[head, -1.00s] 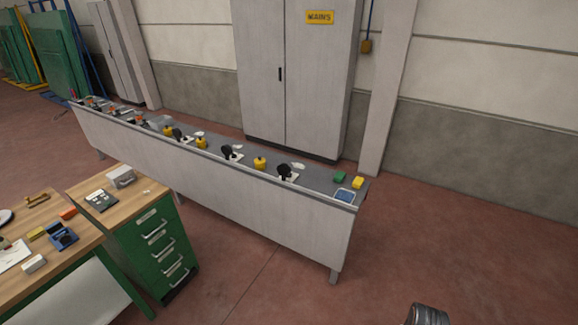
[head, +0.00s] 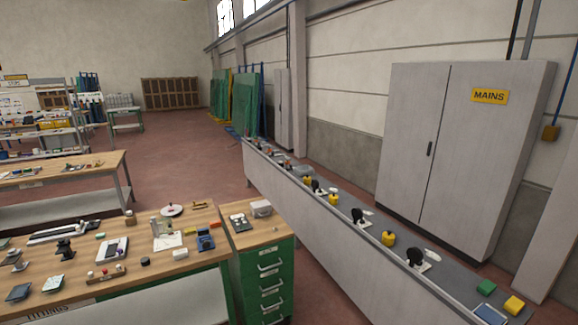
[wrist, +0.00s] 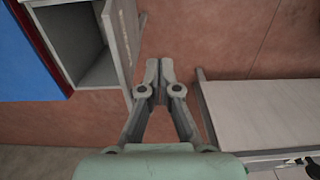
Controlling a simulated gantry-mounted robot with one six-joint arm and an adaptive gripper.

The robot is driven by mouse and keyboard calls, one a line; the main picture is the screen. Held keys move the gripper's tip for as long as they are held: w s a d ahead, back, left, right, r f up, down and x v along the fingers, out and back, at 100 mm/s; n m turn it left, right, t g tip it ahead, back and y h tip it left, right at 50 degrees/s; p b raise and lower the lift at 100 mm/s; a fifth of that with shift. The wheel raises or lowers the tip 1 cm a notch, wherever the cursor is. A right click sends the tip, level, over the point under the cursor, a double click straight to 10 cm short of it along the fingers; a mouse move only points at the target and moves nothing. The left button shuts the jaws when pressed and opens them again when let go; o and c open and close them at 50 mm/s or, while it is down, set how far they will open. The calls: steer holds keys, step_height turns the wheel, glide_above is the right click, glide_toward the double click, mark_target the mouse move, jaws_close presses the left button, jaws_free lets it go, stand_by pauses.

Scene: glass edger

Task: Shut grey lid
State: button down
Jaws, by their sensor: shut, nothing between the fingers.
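My gripper (wrist: 159,74) is in the wrist view only, with its fingers together and empty, above the red floor. To its upper left is an open grey box-shaped housing (wrist: 75,35) with a hollow inside. A grey panel (wrist: 121,40) stands swung out at its right side; I cannot tell whether this is the grey lid. The fingertips look apart from the panel. In the head view a small grey box (head: 261,208) sits on the green drawer cabinet, and another grey box (head: 303,172) is on the long grey console; their lids are too small to judge.
The long console (head: 330,250) runs along the right before a grey mains cabinet (head: 455,150). A workbench (head: 75,260) with several small items is at left. In the wrist view a blue panel (wrist: 25,60) is at far left and a grey bench-like surface (wrist: 245,112) at right.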

step_height(320, 180, down, 4)
steer(key=b, duration=0.3)
steer(key=shift+f, duration=0.25)
stand_by(0.4)
steer(key=shift+s, duration=0.1)
steer(key=s+d+p, duration=0.1)
steer(key=s+d, duration=0.3)
steer(key=s, duration=0.4)
steer(key=shift+s+d+p, duration=0.25)
steer(key=shift+s+p, duration=0.15)
stand_by(0.8)
stand_by(0.5)
step_height(320, 180, up, 8)
steer(key=p, duration=0.8)
